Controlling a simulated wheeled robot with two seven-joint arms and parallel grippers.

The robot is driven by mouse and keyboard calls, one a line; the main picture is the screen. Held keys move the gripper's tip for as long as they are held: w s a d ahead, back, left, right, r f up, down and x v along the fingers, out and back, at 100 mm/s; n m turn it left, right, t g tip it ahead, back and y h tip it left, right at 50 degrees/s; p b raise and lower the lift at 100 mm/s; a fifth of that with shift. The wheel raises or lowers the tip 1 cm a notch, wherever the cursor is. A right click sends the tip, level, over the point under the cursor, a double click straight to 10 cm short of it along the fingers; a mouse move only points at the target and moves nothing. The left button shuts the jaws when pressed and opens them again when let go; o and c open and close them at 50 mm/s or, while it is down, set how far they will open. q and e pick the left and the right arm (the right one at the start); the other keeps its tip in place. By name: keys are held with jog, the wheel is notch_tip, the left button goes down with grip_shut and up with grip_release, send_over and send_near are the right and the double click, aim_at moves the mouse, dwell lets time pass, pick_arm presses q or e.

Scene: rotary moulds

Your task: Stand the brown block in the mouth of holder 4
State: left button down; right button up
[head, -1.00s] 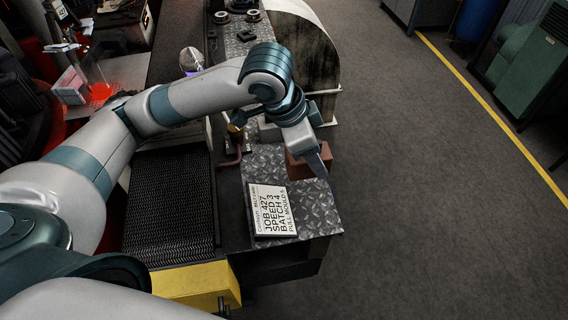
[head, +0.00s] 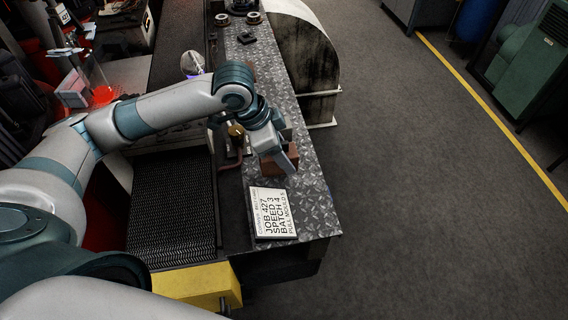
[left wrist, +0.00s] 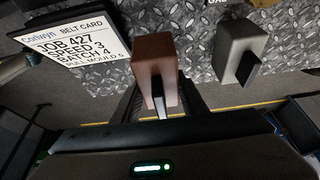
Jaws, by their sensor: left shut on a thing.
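My left gripper (head: 280,158) is shut on the brown block (head: 270,164), over the patterned metal bench top beyond the belt card. In the left wrist view the brown block (left wrist: 155,58) sits between the fingers, its long side pointing away from the palm. I cannot tell from the views whether it touches the bench. A grey block (left wrist: 236,52) with a dark slot or tab stands to its right in that view. No holder marked 4 can be made out; my arm covers part of the bench. My right gripper is not in view.
A belt card (head: 272,213) lies at the near end of the metal bench top (head: 314,205). A dark mesh belt (head: 170,205) runs to the left, with a yellow part (head: 195,287) at its front. Small dark round parts (head: 222,19) lie at the far end. Floor is clear to the right.

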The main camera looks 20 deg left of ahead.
pick_arm(q)
jog(key=shift+f+p, duration=0.55)
jog(key=shift+f, duration=1.35)
jog(key=shift+f, duration=0.1)
jog(key=c, duration=1.1)
grip_release()
